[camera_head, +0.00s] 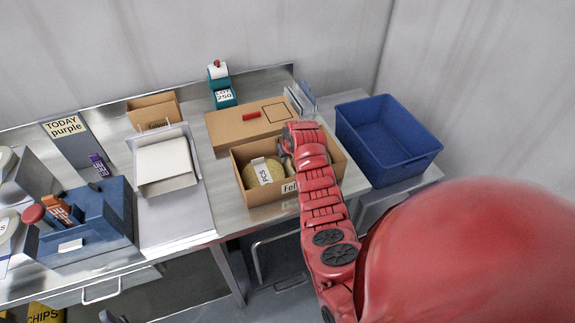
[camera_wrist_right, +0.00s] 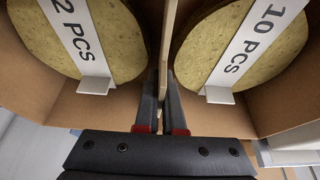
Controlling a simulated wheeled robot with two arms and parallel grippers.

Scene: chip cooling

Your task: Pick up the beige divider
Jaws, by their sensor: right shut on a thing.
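An open cardboard box (camera_head: 243,193) stands at the front right of the bench, under my right arm. In the right wrist view, the thin beige divider (camera_wrist_right: 167,38) stands upright in the box between two round, yellowish chip stacks. The left stack (camera_wrist_right: 112,40) has a "2 PCS" band and the right stack (camera_wrist_right: 285,55) a "10 PCS" band. My right gripper (camera_wrist_right: 164,78) is shut on the divider, with one finger on each side. In the head view, my right gripper (camera_head: 288,138) is over the box and hides the divider. My left gripper does not show.
A blue bin (camera_head: 385,140) stands right of the box. A flat cardboard piece (camera_head: 228,130) with a red marker (camera_head: 251,116) lies behind it. A white open box (camera_head: 165,165) and a dark blue machine (camera_head: 95,225) stand to the left.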

